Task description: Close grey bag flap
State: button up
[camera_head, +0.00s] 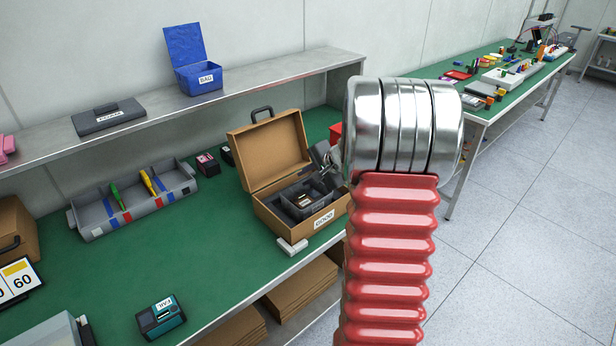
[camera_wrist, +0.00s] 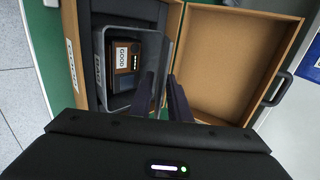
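A flat dark grey case (camera_head: 108,117) with a white label lies on the shelf and looks shut. A brown case (camera_head: 270,152) labelled GOOD stands open on the green bench, its lid upright at the back; the lid also shows in the wrist view (camera_wrist: 232,60). A grey bin (camera_wrist: 104,95) sits inside the case and holds a small device (camera_wrist: 125,57) labelled GOOD. Contact is unclear.
A blue box (camera_head: 198,78) stands open on the shelf. A grey divided tray (camera_head: 92,226) with screwdrivers, small dark boxes (camera_head: 207,164) and a teal device (camera_head: 160,317) are on the bench. A white block (camera_head: 292,246) lies before the case. Bare green bench lies left of it.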

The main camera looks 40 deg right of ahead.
grip_shut()
dwell(1.1)
jog(key=shift+d+f, duration=0.1)
jog(key=shift+d, duration=0.05)
